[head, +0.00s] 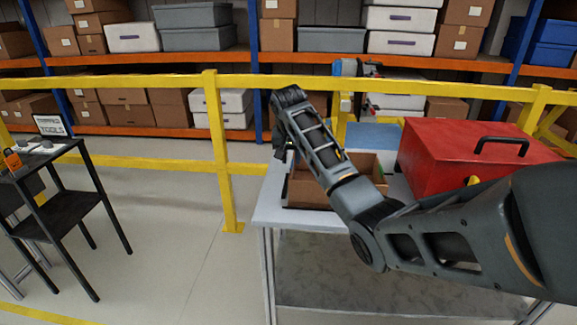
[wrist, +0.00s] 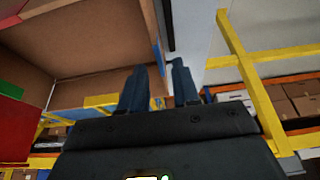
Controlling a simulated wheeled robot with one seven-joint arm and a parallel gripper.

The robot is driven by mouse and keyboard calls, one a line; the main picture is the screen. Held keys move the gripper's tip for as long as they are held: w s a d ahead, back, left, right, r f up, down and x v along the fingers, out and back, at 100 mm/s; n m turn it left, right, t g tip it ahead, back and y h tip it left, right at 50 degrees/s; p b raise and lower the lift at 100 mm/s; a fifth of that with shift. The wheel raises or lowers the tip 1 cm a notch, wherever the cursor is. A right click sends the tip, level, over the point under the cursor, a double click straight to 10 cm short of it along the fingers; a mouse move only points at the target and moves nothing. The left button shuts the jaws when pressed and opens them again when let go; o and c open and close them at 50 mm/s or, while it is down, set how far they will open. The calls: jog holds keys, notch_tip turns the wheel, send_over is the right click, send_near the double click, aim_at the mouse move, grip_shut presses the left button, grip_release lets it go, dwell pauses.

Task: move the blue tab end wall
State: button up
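A brown open-topped box (head: 310,192) stands on the grey table, partly hidden behind my arm. Its inside fills the upper left of the wrist view (wrist: 90,45). A thin blue strip, apparently the blue tab end wall (wrist: 157,38), runs along the box's right side in the wrist view. My gripper (wrist: 158,75) is open, its two dark fingers apart, with the strip's lower end lined up between them; I cannot tell whether they touch it. In the head view my gripper (head: 283,148) is over the box's left end, its fingers hard to make out. A green tab (wrist: 10,90) shows on another wall.
A red toolbox (head: 465,155) with a black handle stands right of the box on the table (head: 275,212). A yellow railing (head: 215,150) runs behind, before loaded shelves. A black stand (head: 60,208) is at the left, with clear floor between.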

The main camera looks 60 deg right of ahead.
aim_at(292, 164)
jog(key=shift+x, duration=3.15)
grip_shut()
